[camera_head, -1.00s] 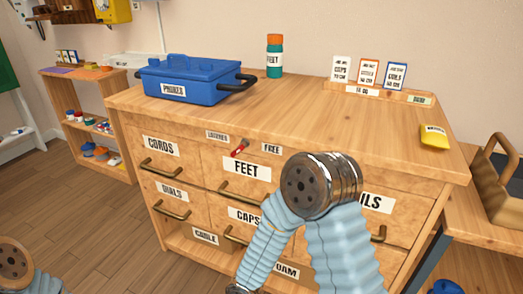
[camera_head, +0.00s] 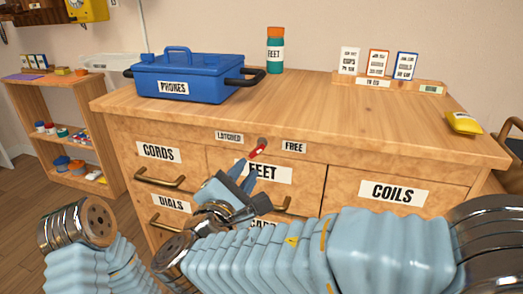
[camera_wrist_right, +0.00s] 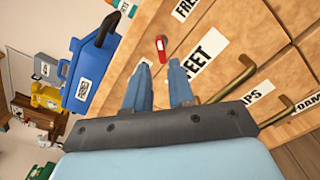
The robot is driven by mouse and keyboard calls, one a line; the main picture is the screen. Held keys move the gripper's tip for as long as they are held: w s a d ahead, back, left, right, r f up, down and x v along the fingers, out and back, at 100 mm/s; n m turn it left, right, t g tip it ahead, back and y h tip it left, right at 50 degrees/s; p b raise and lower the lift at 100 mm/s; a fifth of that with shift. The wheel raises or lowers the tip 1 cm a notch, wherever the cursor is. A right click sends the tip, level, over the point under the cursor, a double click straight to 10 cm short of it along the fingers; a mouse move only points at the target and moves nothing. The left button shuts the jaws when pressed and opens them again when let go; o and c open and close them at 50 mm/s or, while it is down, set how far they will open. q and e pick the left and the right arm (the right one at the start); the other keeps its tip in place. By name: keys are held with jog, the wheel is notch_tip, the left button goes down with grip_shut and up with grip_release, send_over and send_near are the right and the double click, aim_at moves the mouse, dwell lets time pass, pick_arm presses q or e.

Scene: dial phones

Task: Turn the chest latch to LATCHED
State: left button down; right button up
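The chest latch (camera_head: 257,151) is a small red handle on the drawer chest's front, just below the top edge. It slants down and to the left from its pivot, between the LATCHED label (camera_head: 229,137) on the left and the FREE label (camera_head: 293,147) on the right. My right gripper (camera_head: 240,176) is just below and left of it, its blue fingers apart. In the right wrist view the red handle (camera_wrist_right: 161,48) is beyond the gap between the open fingertips (camera_wrist_right: 159,65), with nothing held. My left gripper is not in view; only part of my left arm shows.
The drawer chest (camera_head: 400,135) has labelled drawers with brass handles; the FEET drawer (camera_head: 285,175) is right behind my right gripper. A blue PHONES box (camera_head: 190,80), a bottle (camera_head: 275,50), cards on a stand and a yellow packet (camera_head: 464,123) are on top.

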aim_at(257, 153)
jog(key=x, duration=0.9)
jog(key=shift+w+d+f, duration=0.1)
jog(key=shift+w, duration=0.25)
grip_shut()
